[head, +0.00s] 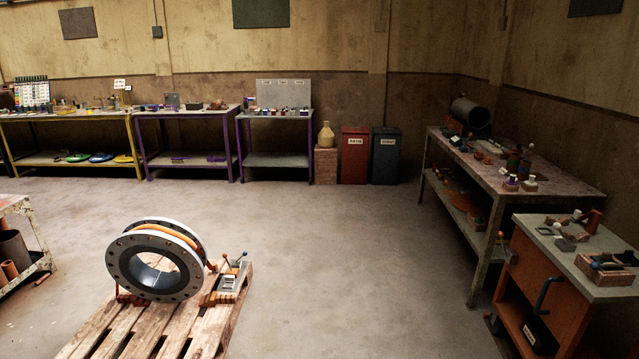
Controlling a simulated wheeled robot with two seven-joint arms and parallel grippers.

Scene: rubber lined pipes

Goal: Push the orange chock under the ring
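A large dark flanged ring (119,266) stands upright on a wooden pallet in the head view, with an orange band (181,235) around it between its flanges. A small orange-brown block (209,299), perhaps the chock, lies on the pallet by the ring's lower right side. Another reddish-brown piece (128,298) shows at the ring's lower left. I cannot tell from this distance which is the orange chock, or whether either touches the ring. Neither of my grippers is in view.
The wooden pallet (130,322) lies on open concrete floor. A grey metal holder (231,282) with ball-topped handles stands on its right part. Workbenches line the back wall and right side. An orange cabinet (545,290) stands at front right, a rack (40,235) at left.

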